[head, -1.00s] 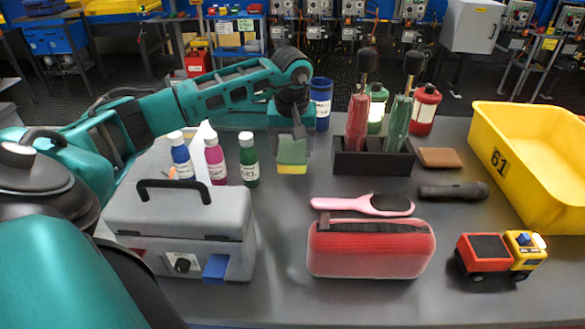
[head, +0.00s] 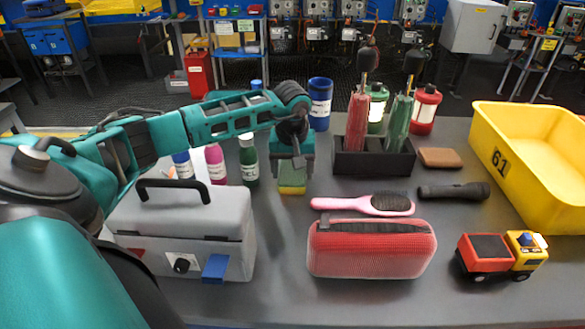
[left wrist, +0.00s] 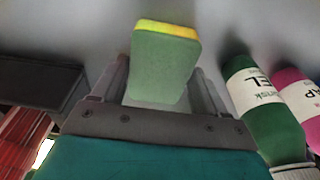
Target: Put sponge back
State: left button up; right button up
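The sponge (head: 292,180), green with a yellow layer, is at the end of my left gripper (head: 293,170), left of the black tool holder. In the left wrist view the sponge (left wrist: 163,65) sits between the two fingers of my left gripper (left wrist: 162,75), which appear to touch its sides. The sponge is low, close to the grey table; whether it touches the table cannot be told. My right gripper is in neither view.
A green bottle (head: 249,160) and pink bottle (head: 215,163) stand left of the sponge. The black holder (head: 373,163) stands right. A grey toolbox (head: 185,230), pink brush (head: 365,204) and red case (head: 370,250) lie nearer. A yellow bin (head: 530,180) is far right.

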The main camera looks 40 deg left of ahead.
aim_at(292, 178)
pick_arm(q)
jog(key=o, duration=0.3)
jog(key=r, duration=0.4)
jog(key=s+r, duration=0.1)
jog(key=r, duration=0.3)
jog(key=d+r, duration=0.1)
jog(key=r, duration=0.3)
jog(key=shift+s+r+p, duration=0.15)
jog(key=shift+s+p, duration=0.05)
jog(key=shift+p, duration=0.1)
